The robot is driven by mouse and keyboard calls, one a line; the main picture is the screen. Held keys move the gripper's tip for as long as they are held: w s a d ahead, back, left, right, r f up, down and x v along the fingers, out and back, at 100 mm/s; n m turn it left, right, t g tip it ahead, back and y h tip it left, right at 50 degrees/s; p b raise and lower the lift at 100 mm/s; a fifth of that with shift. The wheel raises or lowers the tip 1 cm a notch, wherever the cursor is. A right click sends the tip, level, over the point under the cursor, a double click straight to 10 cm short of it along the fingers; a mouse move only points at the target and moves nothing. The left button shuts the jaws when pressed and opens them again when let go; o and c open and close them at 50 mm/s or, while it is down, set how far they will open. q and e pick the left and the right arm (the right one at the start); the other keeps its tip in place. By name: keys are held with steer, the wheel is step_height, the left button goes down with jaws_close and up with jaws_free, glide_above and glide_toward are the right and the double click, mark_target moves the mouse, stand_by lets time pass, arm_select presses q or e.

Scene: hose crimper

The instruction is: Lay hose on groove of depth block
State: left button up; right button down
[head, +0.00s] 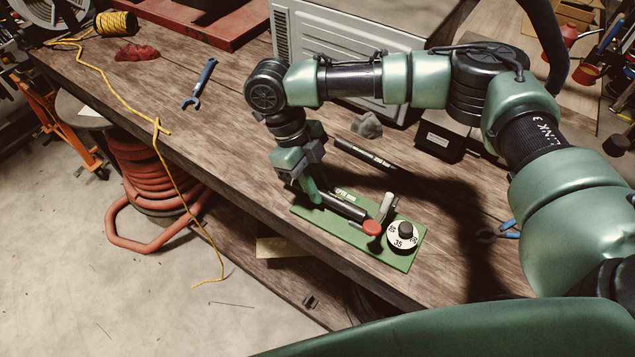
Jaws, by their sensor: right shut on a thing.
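The depth block (398,262) is a green plate at the front edge of the workbench, with printed lettering, a numbered dial and a red knob. A short black hose (344,206) lies along the plate's length, low over or on it, pointing at the upright post by the red knob. I cannot tell if it touches the groove, which the hose and gripper hide. My right gripper (311,194) points down at the plate's left end and is shut on the hose's left end. My left gripper is out of view.
A second black hose (365,153) with white print lies behind the plate. A grey lump (366,125) and a dark box (440,141) stand further back. Blue-handled pliers (498,232) lie to the right, a blue wrench (199,84) to the left.

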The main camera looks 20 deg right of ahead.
steer(key=shift+f+p, duration=0.3)
stand_by(0.9)
steer(key=shift+f+p, duration=0.15)
steer(key=shift+p, duration=0.45)
stand_by(1.0)
steer(key=c, duration=1.2)
jaws_free()
steer(key=shift+o, duration=0.2)
step_height(320, 180, up, 8)
steer(key=p, duration=0.7)
steer(key=shift+p, duration=0.35)
steer(key=shift+f, duration=0.1)
